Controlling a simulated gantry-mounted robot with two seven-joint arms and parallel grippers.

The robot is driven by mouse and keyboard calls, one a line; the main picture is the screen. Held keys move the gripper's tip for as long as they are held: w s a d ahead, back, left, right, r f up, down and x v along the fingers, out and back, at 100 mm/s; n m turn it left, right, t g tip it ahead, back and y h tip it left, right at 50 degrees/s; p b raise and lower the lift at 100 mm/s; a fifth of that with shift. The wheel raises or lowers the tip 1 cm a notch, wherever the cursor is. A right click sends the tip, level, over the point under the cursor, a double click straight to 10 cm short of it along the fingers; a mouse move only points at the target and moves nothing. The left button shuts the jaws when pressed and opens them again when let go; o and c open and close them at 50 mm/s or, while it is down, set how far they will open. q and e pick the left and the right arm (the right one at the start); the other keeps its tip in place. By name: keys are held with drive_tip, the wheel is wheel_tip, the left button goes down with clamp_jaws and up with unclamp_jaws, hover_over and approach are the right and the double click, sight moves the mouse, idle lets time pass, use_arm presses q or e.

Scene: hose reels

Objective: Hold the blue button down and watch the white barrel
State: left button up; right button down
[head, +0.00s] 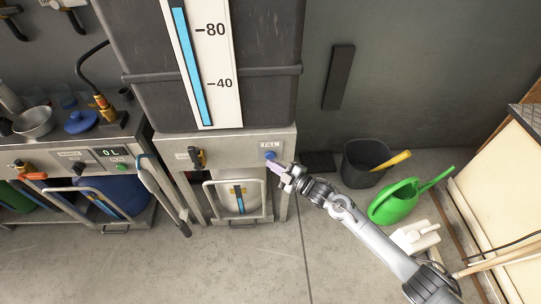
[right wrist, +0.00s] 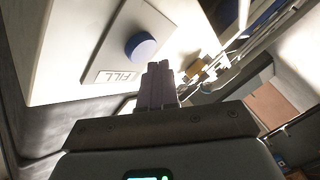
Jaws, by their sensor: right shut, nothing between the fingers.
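The blue button (head: 270,155) sits on the steel panel under the FILL label, and it also shows in the right wrist view (right wrist: 141,46). My right gripper (head: 273,167) is shut and empty, with its fingertips just below and beside the button. My left gripper is not in view.
Above the panel is a large dark tank with a blue-marked scale (head: 213,65). A steel bench (head: 60,160) with a 0 L display stands left. A dark bucket (head: 362,160), green watering can (head: 395,203) and white jug (head: 415,236) are on the floor right. The front floor is clear.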

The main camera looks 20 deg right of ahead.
drive_tip(key=s+p, duration=0.1)
drive_tip(key=s+a+p, duration=0.1)
drive_tip(key=s, duration=0.1)
drive_tip(key=s+p, duration=0.1)
drive_tip(key=p, duration=0.1)
drive_tip(key=shift+s+a, duration=0.25)
drive_tip(key=shift+s, duration=0.15)
idle(0.4)
